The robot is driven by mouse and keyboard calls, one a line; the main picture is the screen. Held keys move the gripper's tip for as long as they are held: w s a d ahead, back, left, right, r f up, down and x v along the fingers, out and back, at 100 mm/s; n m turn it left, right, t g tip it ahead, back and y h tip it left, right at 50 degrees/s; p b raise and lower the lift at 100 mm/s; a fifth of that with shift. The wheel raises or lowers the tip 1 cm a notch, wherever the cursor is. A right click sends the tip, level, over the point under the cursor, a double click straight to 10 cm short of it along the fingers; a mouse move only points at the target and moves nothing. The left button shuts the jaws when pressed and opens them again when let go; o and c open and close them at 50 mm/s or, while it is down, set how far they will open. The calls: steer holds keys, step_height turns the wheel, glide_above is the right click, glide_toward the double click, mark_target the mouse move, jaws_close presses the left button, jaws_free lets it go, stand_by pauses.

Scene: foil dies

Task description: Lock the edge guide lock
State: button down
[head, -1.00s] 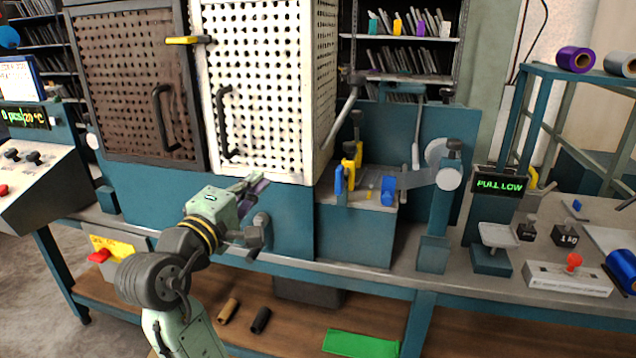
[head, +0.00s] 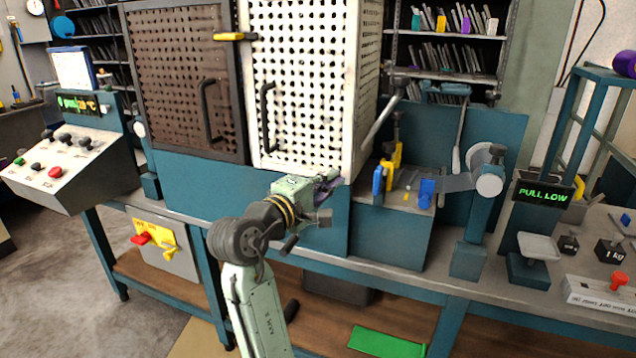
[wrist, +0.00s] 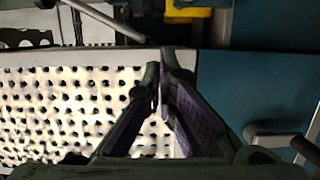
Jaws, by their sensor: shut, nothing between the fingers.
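I cannot tell for certain which part is the edge guide lock. The likely place is the small bench station right of the white cabinet. It has a yellow upright bracket (head: 392,168), a blue lever (head: 378,181) and a blue block (head: 426,193). My gripper (head: 332,177) is left of this station, near the lower right corner of the white perforated door (head: 300,90). Its purple-padded fingers are shut and empty in the wrist view (wrist: 160,75). A yellow part (wrist: 190,10) shows at the top of that view, beyond the fingertips.
The blue cabinet base (head: 230,200) lies behind my arm. A grey arm with a round disc (head: 489,184) stands right of the station. A scale (head: 538,248) and a PULL LOW display (head: 543,194) are farther right. A control console (head: 65,165) is at left.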

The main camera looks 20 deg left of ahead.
mark_target(378, 179)
steer(key=shift+w+d+p, duration=0.25)
steer(key=shift+w+d, duration=0.25)
steer(key=shift+d, duration=0.3)
steer(key=shift+w+d+p, duration=0.3)
steer(key=shift+w+d, duration=0.2)
steer(key=shift+d, duration=0.3)
steer(key=shift+w+d+p, duration=0.25)
steer(key=shift+w+d, duration=0.25)
steer(key=shift+d, duration=0.3)
